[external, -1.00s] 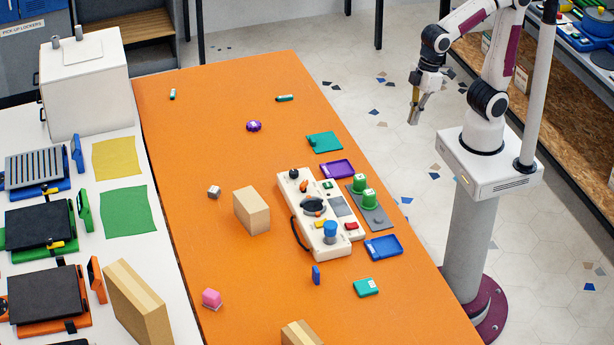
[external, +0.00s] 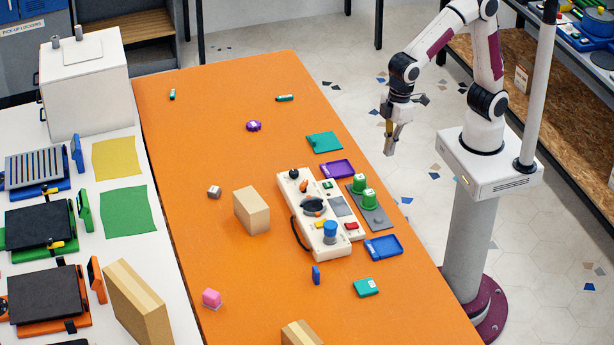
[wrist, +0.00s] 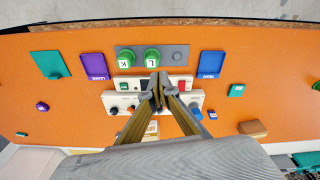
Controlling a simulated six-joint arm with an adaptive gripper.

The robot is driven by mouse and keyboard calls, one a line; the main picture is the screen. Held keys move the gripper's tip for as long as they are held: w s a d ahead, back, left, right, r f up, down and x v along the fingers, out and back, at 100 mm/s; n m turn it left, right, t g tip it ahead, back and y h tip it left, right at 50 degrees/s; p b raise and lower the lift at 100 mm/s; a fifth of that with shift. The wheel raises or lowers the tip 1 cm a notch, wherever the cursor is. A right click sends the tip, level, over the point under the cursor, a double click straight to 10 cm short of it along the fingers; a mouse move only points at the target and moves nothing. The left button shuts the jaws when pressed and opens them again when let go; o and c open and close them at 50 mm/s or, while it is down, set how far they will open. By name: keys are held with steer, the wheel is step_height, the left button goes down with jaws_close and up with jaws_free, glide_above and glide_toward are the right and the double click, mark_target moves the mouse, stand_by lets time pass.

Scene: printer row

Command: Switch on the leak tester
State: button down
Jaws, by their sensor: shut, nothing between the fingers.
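The leak tester appears to be the cream panel (external: 297,207) on the orange table, with dark knobs, a blue round part, a small screen, and green, yellow and red buttons. Two green cylinders (external: 368,195) stand on a grey plate beside it.
A purple tray (external: 337,169), a blue tray (external: 383,247) and a teal tray (external: 324,142) lie near the panel. A cardboard box (external: 252,210) stands left of it. A black cable or handle (external: 298,236) runs along its left side. The table's far end is mostly clear.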

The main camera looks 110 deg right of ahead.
mark_target(346, 225)
steer(key=w+a+f+m, duration=0.2)
steer(key=w+a, duration=0.5)
steer(key=w, duration=0.6)
steer(key=shift+a+f+t, duration=0.2)
steer(key=shift+f+t, duration=0.05)
steer(key=shift+t, duration=0.15)
steer(key=shift+f, duration=0.15)
steer(key=f, duration=0.4)
steer(key=w+f, duration=0.1)
steer(key=f, duration=0.3)
steer(key=w+f, duration=0.1)
steer(key=f, duration=0.4)
steer(key=shift+w+f, duration=0.1)
steer(key=shift+f, duration=0.15)
